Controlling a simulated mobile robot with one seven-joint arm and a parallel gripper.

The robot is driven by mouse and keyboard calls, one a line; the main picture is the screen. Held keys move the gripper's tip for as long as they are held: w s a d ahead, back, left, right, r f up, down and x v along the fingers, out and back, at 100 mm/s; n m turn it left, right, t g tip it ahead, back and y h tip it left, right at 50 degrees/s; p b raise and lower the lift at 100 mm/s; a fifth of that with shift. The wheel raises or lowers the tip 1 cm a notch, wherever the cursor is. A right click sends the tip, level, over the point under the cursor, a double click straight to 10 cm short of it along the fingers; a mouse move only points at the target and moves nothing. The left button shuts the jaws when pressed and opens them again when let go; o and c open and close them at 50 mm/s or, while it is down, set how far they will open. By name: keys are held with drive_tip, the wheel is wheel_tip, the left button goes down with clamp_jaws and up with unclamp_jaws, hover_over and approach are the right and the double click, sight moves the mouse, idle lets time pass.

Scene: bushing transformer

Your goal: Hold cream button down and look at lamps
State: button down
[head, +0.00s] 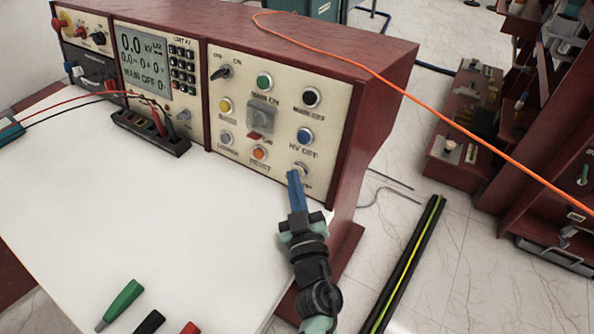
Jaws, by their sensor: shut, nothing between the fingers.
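A control panel (283,75) in a dark red cabinet carries coloured round buttons or lamps. A cream button (300,168) sits at its lower right, partly hidden by my fingertips. My gripper (293,174) is shut and empty, its blue fingers reaching up to this button. I cannot tell whether they touch or press it. A green round (264,82), a yellow one (225,105), a whitish one (225,137), an orange one (259,153) and a blue one (305,135) show on the panel. I cannot tell whether any is lit.
The left display (143,62) reads "MAIN OFF". A white worktop (130,210) lies before the cabinet, with green, black and red probe handles (122,305) at its front. An orange cable (430,100) crosses the right side. A dark rail (412,265) lies on the floor.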

drive_tip(key=shift+s, duration=0.1)
idle(0.7)
drive_tip(key=shift+s+a+r, duration=0.15)
drive_tip(key=shift+s+a, duration=0.3)
drive_tip(key=shift+s, duration=0.15)
drive_tip(key=shift+s+a+r+p, duration=0.3)
drive_tip(key=shift+s+a, duration=0.45)
drive_tip(key=shift+s, duration=0.25)
drive_tip(key=shift+s+a+r+p, duration=0.15)
drive_tip(key=shift+s+a+r, duration=0.15)
drive_tip(key=shift+s+a, duration=0.55)
drive_tip(key=shift+s+d, duration=0.1)
drive_tip(key=shift+d, duration=0.05)
